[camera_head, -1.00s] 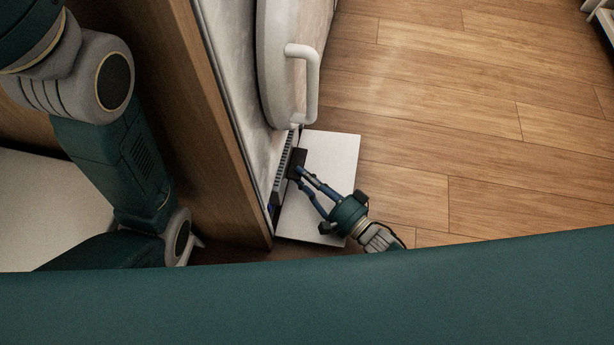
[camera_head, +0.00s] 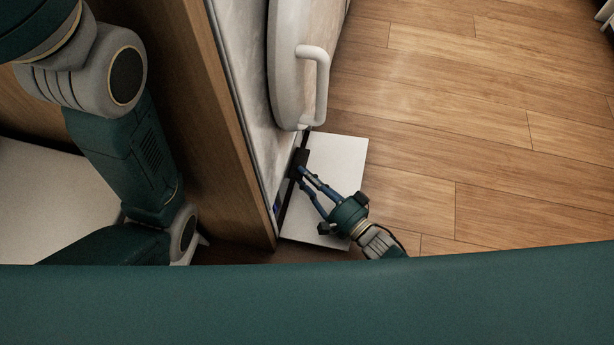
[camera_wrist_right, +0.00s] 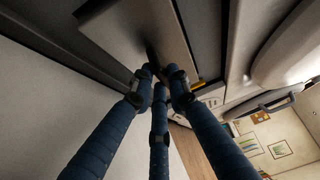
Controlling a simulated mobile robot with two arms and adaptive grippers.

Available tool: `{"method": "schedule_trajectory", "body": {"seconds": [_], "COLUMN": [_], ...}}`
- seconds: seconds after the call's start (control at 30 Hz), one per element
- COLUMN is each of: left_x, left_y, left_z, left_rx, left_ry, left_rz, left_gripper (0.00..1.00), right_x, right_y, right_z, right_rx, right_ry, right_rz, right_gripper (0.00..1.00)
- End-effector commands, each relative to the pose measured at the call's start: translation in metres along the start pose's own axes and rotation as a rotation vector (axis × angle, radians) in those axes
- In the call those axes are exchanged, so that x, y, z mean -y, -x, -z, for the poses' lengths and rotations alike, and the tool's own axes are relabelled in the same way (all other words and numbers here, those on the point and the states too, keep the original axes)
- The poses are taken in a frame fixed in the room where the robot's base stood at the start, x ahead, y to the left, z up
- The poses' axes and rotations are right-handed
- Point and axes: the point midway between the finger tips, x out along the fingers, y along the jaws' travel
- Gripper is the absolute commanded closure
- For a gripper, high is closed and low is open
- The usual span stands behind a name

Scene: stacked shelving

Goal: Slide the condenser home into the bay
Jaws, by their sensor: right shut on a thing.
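The condenser (camera_head: 300,158) shows in the head view as a dark strip at the foot of the white appliance. Most of it is hidden inside the bay. In the right wrist view its grey front face (camera_wrist_right: 128,30) carries a dark upright grip. My right gripper (camera_head: 302,172) reaches in from the lower right and is shut on that grip. In the right wrist view its blue fingers (camera_wrist_right: 158,75) meet at the grip. The bay's inside is hidden, so I cannot tell how deep the condenser sits. My left arm shows at the left, but its gripper is out of view.
A white flap (camera_head: 337,178) lies open in front of the bay, under my right gripper. The appliance's round door with its handle (camera_head: 318,82) juts out above. A wooden side panel (camera_head: 222,120) stands at the left. The wooden floor (camera_head: 480,130) at the right is clear.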

Motion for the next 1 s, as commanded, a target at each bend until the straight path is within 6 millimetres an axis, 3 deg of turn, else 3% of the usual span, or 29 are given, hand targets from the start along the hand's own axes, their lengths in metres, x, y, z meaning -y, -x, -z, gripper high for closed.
{"method": "schedule_trajectory", "body": {"seconds": [0.03, 0.07, 0.17, 0.57, 1.0], "left_x": [-0.001, -0.001, -0.001, 0.001, 0.001], "left_y": [0.001, 0.0, -0.001, 0.002, 0.001], "left_z": [-0.001, 0.0, 0.0, -0.004, -0.004], "left_rx": [0.0, -0.001, -0.004, 0.007, 0.008], "left_ry": [0.002, 0.002, 0.002, 0.0, -0.002], "left_rz": [-0.001, -0.001, -0.002, 0.003, 0.001], "left_gripper": [0.6, 0.6, 0.6, 0.6, 0.6], "right_x": [0.005, 0.005, 0.005, -0.001, -0.001], "right_y": [-0.011, -0.011, -0.011, -0.002, 0.064], "right_z": [-0.01, -0.011, -0.011, -0.012, -0.004], "right_rx": [0.002, 0.002, 0.002, 0.003, 0.001], "right_ry": [-0.013, -0.012, -0.013, -0.014, -0.002], "right_rz": [0.017, 0.016, 0.015, 0.003, -0.002], "right_gripper": [1.0, 0.83, 0.63, 0.62, 0.62]}}
